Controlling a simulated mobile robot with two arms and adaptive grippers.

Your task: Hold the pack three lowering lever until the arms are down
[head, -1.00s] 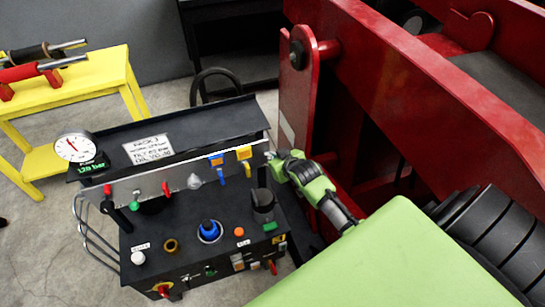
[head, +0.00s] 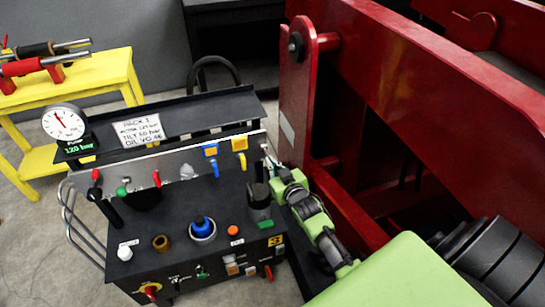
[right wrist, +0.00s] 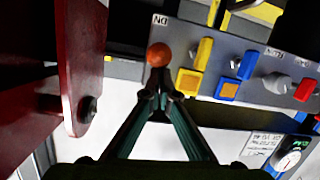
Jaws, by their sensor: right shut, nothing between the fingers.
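The control pack (head: 200,112) is a dark cabinet with a grey lever panel (head: 130,170); its sign reads PACK 3. In the right wrist view an orange ball knob (right wrist: 159,54) sits by a DN label on the panel (right wrist: 150,30). My right gripper (right wrist: 160,92) is shut, with its fingertips just below the knob in that view; I cannot tell if they touch it. In the head view my right gripper (head: 268,157) is at the panel's right end, and the knob cannot be made out there. My left gripper is not in view.
The red positioner frame (head: 400,90) stands close to the right of the pack. Yellow (head: 239,143) and blue (head: 210,150) levers sit beside the gripper. A gauge (head: 64,122) reads 120 bar. A yellow table (head: 110,72) stands at the back left.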

